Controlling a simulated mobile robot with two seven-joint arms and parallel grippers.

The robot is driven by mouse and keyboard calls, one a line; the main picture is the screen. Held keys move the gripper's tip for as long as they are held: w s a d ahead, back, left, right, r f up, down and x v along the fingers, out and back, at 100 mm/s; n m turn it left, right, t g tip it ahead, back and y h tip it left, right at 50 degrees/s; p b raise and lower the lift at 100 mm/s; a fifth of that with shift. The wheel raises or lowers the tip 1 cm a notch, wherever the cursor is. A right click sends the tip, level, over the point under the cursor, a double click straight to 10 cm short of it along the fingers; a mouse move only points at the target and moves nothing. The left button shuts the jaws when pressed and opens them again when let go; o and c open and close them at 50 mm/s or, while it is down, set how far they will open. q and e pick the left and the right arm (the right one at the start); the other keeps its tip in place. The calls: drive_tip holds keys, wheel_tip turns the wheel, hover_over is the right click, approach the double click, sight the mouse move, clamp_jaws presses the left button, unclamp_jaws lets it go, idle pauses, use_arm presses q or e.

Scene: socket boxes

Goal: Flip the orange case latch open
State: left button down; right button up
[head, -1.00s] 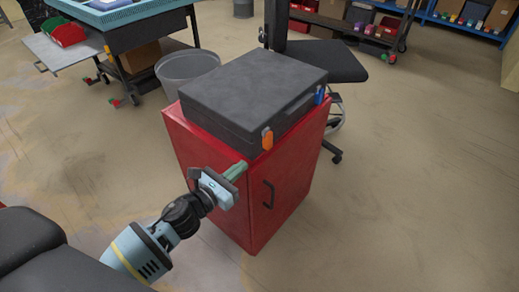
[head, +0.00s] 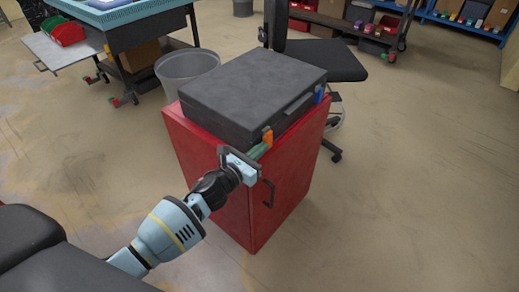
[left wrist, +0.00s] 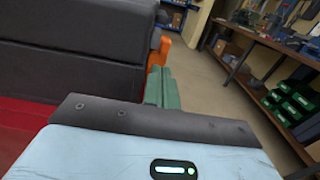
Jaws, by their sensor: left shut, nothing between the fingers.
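A closed dark grey case (head: 250,95) lies on top of a red cabinet (head: 220,185). The orange latch (head: 267,136) is on the case's front side, near its left corner; a blue latch (head: 319,94) is farther right. My left gripper (head: 262,150) is shut and empty, its green fingertips just below and close to the orange latch. In the left wrist view the fingers (left wrist: 160,90) point toward the orange latch (left wrist: 159,52) beside the case wall (left wrist: 75,55). I cannot tell whether they touch it. My right gripper is not in view.
The cabinet has a black handle (head: 268,193) below my gripper. A grey bin (head: 187,68) and a black chair (head: 325,60) stand behind the cabinet. A cart with a blue tray (head: 120,15) is at the back left. The floor to the right is clear.

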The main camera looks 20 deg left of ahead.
sight(267, 139)
use_arm(q)
drive_tip(key=b+x, duration=0.1)
drive_tip(key=x, duration=0.1)
drive_tip(key=shift+w+d+f, duration=0.1)
drive_tip(key=shift+w+f, duration=0.05)
drive_tip(key=shift+w, duration=0.1)
drive_tip(key=shift+w+d, duration=0.1)
drive_tip(key=shift+w, duration=0.15)
drive_tip(key=shift+r, duration=0.25)
drive_tip(key=shift+w, duration=0.1)
